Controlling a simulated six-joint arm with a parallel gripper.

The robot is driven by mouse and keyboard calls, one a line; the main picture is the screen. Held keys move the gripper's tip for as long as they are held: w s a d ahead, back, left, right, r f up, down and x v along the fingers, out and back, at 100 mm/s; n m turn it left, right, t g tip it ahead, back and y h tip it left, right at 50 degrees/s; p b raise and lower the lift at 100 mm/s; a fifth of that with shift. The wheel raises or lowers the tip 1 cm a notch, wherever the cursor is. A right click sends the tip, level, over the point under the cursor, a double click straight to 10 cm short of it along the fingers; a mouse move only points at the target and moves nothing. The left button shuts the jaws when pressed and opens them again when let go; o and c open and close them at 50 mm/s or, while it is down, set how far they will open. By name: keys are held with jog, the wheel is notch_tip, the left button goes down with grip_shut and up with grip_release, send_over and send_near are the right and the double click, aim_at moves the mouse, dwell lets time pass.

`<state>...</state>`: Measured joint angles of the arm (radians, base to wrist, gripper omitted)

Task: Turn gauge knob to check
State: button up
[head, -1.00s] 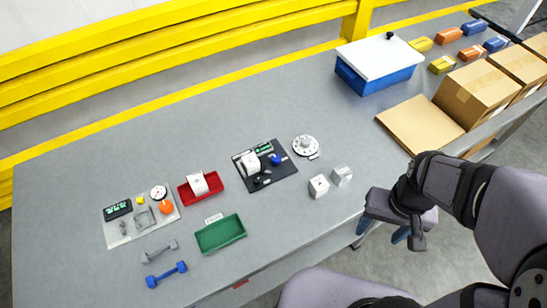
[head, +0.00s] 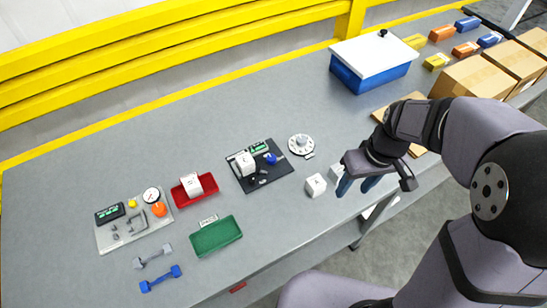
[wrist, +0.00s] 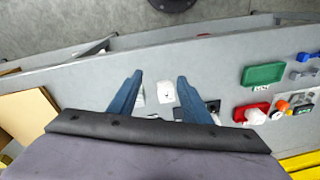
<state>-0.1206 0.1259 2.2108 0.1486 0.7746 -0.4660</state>
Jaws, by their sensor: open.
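A round white dial with a grey knob (head: 301,144) lies on the table right of a black plate (head: 285,177). A light grey plate (head: 110,242) at the left holds a round gauge (head: 151,194), an orange knob (head: 159,209) and a dark display. I cannot tell which knob is the gauge knob. My gripper (head: 357,183) is open above the table's front edge, right of the dial. In the wrist view, its blue fingers (wrist: 160,76) are apart and empty.
A blue box with white lid (head: 372,72) and cartons (head: 470,92) stand right.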

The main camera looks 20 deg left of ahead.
jog(key=w+a+f+n+y+b, duration=0.2)
jog(key=w+a+f+n+b, duration=0.15)
jog(key=w+a+n, duration=0.5)
jog(key=n+y, duration=0.1)
jog(key=n, duration=0.3)
send_near(271, 157)
jog(key=shift+p+x, duration=0.95)
jog(key=shift+x, duration=3.1)
jog(key=c, duration=1)
